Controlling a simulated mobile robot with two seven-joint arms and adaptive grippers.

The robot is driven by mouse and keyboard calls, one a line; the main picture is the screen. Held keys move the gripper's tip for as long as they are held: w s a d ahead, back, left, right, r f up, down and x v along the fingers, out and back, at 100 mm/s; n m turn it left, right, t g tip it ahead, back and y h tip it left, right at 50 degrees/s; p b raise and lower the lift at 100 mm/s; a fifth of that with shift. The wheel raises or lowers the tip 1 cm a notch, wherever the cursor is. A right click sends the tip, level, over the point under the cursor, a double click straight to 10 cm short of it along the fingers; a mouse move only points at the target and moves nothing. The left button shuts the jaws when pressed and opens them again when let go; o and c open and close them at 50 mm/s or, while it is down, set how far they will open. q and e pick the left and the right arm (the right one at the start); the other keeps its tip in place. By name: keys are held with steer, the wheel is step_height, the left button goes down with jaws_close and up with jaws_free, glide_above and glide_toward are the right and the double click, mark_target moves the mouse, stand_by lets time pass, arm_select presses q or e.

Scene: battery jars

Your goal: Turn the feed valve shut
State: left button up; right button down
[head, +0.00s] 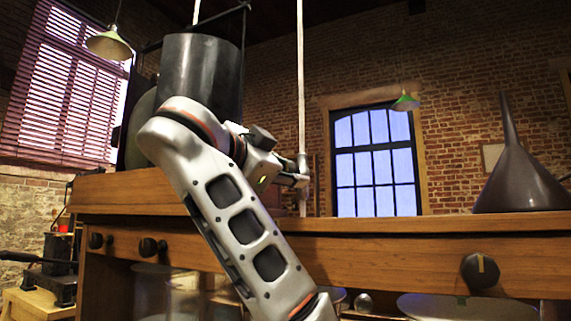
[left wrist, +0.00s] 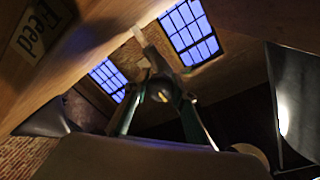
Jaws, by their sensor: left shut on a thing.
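The feed valve sits on a pale vertical pipe (head: 301,90) behind the wooden bench. In the left wrist view its dark round part with a yellow mark, the valve handle (left wrist: 158,92), shows between my fingers. My left gripper (head: 300,180) is at the pipe, just above the bench top, shut on the handle. Its two fingers also show in the left wrist view. A "Feed" label (left wrist: 42,30) is on a wooden board at the upper left of that view. The handle is mostly hidden in the head view, and I cannot tell its turn angle. My right gripper is not in view.
A tall dark cylinder (head: 205,70) stands behind my left arm, and a dark cone (head: 515,175) stands on the bench at right. Dark knobs, one with a yellow mark (head: 480,271), project from the wooden bench front (head: 390,265). Glassware sits underneath.

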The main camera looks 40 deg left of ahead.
arm_select(q)
steer(key=shift+w+f, duration=0.1)
steer(key=o, duration=1.1)
steer(key=shift+w+a, duration=0.1)
steer(key=r, duration=0.8)
steer(key=shift+s+r, duration=0.2)
steer(key=shift+r, duration=0.1)
steer(key=shift+w+r, duration=0.15)
steer(key=shift+r, duration=0.55)
